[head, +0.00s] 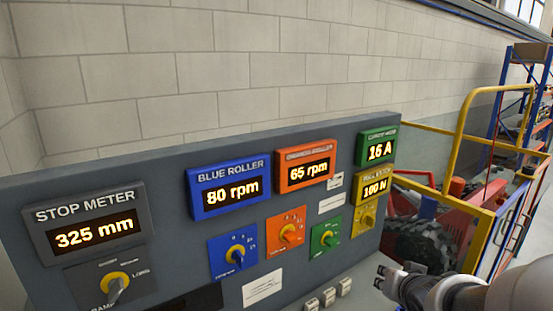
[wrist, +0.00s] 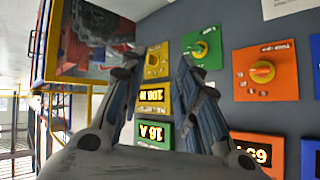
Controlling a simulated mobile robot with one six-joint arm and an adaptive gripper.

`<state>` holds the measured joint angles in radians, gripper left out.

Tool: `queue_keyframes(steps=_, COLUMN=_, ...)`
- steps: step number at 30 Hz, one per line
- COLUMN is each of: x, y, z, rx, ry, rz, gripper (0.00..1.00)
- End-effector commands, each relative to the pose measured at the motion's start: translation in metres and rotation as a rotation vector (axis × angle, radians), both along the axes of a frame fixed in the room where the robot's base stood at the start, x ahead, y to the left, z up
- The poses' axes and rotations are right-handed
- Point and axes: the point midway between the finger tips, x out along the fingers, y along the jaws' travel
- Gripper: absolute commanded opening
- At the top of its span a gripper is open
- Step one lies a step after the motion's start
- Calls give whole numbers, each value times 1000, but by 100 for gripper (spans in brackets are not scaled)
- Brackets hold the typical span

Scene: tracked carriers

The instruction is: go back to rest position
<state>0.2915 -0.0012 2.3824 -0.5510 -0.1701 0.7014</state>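My gripper (head: 381,277) is at the lower right of the head view, in front of the control panel (head: 185,164). In the wrist view its two fingers (wrist: 160,75) stand well apart with nothing between them, so it is open and empty. Beyond the fingers are a yellow knob plate (wrist: 157,62) and a green knob plate (wrist: 203,46). An orange knob plate (wrist: 264,71) is to the right of them. I cannot see any finger touching a knob. My arm comes in from the right edge of the head view.
The panel carries a stop meter (head: 92,223) reading 325 mm, a blue roller display (head: 230,186) at 80 rpm and an orange display (head: 306,165) at 65 rpm. A yellow railing (head: 463,125) and a red machine with a black tyre (head: 425,245) stand at the right. A block wall is behind.

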Motion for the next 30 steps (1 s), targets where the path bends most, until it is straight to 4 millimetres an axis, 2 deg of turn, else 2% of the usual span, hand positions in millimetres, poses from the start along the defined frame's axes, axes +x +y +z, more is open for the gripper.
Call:
queue_keyframes(steps=4, x=-67, y=22, z=3, rx=-104, ry=138, rz=12, gripper=30)
queue_keyframes(steps=9, x=-156, y=62, z=-12, rx=-129, ry=321, rz=116, gripper=30)
queue_keyframes(steps=12, x=-201, y=86, z=-23, rx=-119, ry=407, rz=206, gripper=30)
queue_keyframes(steps=15, x=-234, y=104, z=-31, rx=-107, ry=466, rz=286, gripper=30)
queue_keyframes(steps=18, x=-253, y=114, z=-35, rx=-99, ry=497, rz=338, gripper=30)
queue_keyframes(steps=20, x=-258, y=117, z=-36, rx=-97, ry=508, rz=351, gripper=30)
queue_keyframes(steps=30, x=-259, y=117, z=-36, rx=-96, ry=512, rz=354, gripper=30)
